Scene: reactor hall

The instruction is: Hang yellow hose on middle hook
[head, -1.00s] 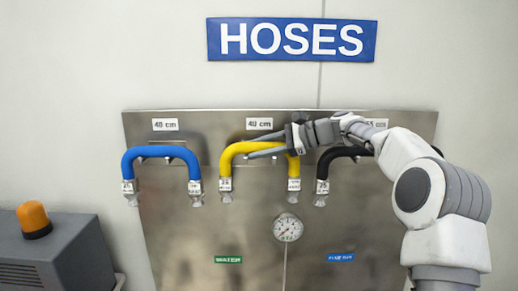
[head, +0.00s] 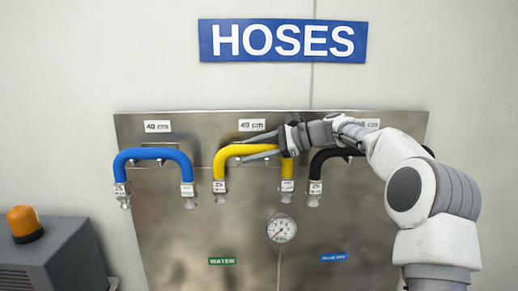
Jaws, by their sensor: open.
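The yellow hose (head: 229,157) hangs as an arch at the middle place on the steel panel, with its two labelled metal ends pointing down. The middle hook itself is hidden behind the hose and my gripper. My gripper (head: 243,153) is open at the top of the yellow hose, its fingers pointing left and overlapping the hose's upper bar. I cannot tell whether the fingers touch the hose.
A blue hose (head: 152,154) hangs at the left and a black hose (head: 318,160) at the right, partly behind my arm. A gauge (head: 282,228) sits below. A grey box (head: 55,255) with an orange lamp (head: 25,222) stands at lower left.

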